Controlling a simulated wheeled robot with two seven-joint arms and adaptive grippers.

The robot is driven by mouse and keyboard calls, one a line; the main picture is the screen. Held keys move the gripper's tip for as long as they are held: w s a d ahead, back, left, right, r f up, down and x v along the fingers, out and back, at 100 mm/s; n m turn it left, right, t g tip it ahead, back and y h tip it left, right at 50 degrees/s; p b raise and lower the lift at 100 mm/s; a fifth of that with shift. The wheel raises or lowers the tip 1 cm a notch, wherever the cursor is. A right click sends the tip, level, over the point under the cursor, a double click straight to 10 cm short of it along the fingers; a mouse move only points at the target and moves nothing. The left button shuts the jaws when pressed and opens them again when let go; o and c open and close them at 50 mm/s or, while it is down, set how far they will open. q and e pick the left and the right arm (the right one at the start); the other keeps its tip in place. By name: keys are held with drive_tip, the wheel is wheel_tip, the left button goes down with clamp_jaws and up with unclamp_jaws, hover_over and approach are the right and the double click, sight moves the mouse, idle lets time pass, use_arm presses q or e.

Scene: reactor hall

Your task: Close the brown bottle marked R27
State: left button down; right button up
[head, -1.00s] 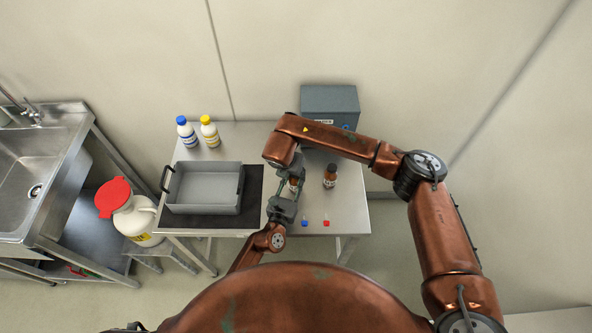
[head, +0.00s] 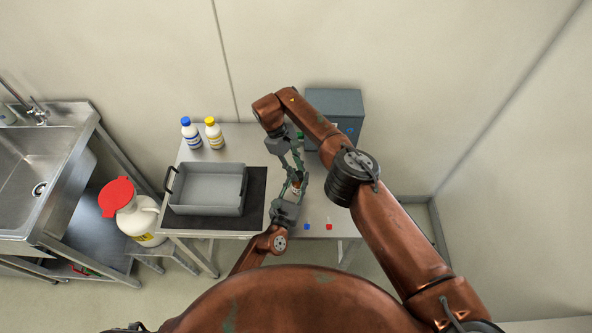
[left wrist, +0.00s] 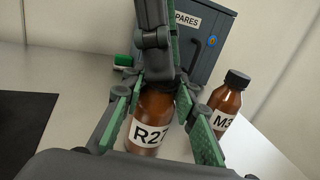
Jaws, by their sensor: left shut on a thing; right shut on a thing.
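The brown bottle marked R27 (left wrist: 150,125) stands upright on the table, its label facing the left wrist camera. My left gripper (left wrist: 157,93) is shut on it, with green-padded fingers on both sides; in the head view, the left gripper (head: 294,190) comes from the front. My right gripper (left wrist: 158,72) is directly above the bottle, its fingers pointing down at the mouth. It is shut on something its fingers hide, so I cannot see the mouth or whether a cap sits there. In the head view, the right gripper (head: 293,168) covers most of the bottle.
A second brown bottle with a black cap (left wrist: 229,98) stands close to the right. A blue piece (head: 307,227) and a red piece (head: 329,227) lie near the front edge. A grey tray (head: 207,211), two white bottles (head: 191,133) and a grey box (head: 348,103) are around. A green object (left wrist: 123,61) lies behind.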

drive_tip(key=o, duration=0.7)
drive_tip(key=shift+r, duration=2.25)
drive_tip(key=shift+c, duration=0.4)
